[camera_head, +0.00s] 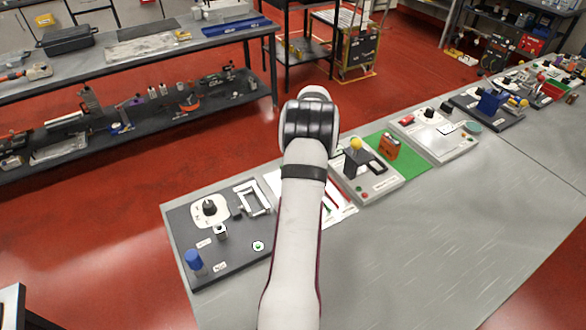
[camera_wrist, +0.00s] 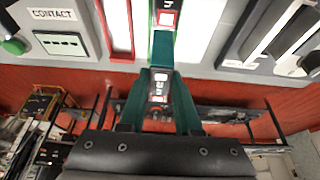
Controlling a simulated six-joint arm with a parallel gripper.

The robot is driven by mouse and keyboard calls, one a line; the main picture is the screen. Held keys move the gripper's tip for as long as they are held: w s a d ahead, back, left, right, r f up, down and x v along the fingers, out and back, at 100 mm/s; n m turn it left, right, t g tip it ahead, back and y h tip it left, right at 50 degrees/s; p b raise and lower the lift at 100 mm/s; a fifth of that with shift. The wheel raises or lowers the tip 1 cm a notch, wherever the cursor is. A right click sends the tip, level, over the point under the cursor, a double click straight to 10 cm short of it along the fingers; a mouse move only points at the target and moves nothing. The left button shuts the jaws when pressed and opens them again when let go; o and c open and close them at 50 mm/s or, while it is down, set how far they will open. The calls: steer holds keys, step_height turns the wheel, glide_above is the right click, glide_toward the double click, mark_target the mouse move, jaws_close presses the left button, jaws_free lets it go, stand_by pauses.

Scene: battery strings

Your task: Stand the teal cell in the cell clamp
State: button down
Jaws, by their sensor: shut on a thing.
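My gripper (camera_wrist: 160,88) shows in the wrist view with two dark green-teal fingers close together. In the head view my arm hides the gripper and the cell. A white open frame (camera_head: 252,197), possibly the cell clamp, stands on the dark board left of my arm. It appears to be the white and black bars (camera_wrist: 290,35) at the right of the wrist view, apart from my fingers.
A white sheet (camera_head: 344,210) with red and dark green strips lies under my arm. The dark board (camera_head: 235,265) bears a blue cylinder (camera_head: 194,260) and a black knob (camera_head: 209,208). A station with a yellow ball (camera_head: 355,143) stands right of my arm. The bench front is clear.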

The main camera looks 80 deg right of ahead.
steer(key=shift+r, duration=0.8)
